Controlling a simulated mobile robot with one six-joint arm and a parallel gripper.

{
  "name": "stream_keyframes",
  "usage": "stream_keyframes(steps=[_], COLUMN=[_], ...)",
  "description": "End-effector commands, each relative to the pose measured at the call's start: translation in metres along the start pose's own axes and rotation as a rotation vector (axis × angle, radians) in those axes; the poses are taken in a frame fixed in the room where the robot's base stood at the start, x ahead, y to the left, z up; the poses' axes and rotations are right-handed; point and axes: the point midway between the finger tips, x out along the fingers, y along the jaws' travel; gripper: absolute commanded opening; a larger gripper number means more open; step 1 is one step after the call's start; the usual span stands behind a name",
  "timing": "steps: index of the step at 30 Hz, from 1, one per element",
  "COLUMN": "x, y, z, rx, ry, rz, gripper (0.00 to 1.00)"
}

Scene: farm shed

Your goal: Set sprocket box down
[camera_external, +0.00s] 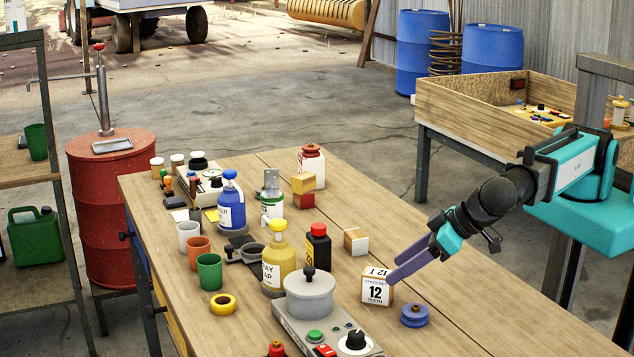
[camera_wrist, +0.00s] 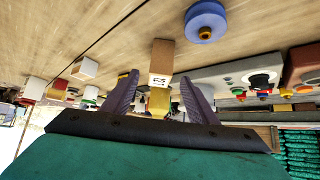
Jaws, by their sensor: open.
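The sprocket box (camera_external: 376,288), a small carton with white faces reading "SPROCKET 12 TEETH", sits upright on the wooden workbench (camera_external: 455,300), near its right side. My gripper (camera_external: 392,276) reaches down from the right, with its purple fingers at the box's upper right side. In the wrist view the box (camera_wrist: 161,62) shows its plain brown side and a printed "12" face, in line with the gap between the spread fingers (camera_wrist: 160,76). The jaws are open. I cannot tell whether a finger touches the box.
A blue spool (camera_external: 414,315) lies just right of the box. A grey device with a round pan (camera_external: 309,295) and a yellow spray bottle (camera_external: 278,260) stand to its left. A smaller carton (camera_external: 356,241) is behind. Bare bench lies to the front right.

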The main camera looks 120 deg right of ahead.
Motion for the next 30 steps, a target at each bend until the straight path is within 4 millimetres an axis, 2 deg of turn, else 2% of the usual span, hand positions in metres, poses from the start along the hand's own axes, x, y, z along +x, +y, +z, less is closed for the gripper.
stream_keyframes(steps=[6,22,30], x=[0.016,0.021,0.042], y=[0.000,0.000,-0.001], z=[0.000,-0.001,-0.005], rx=[0.000,0.001,0.000], ry=[-0.001,-0.001,-0.001], rz=[0.000,0.001,0.001], gripper=[0.53,0.53,0.53])
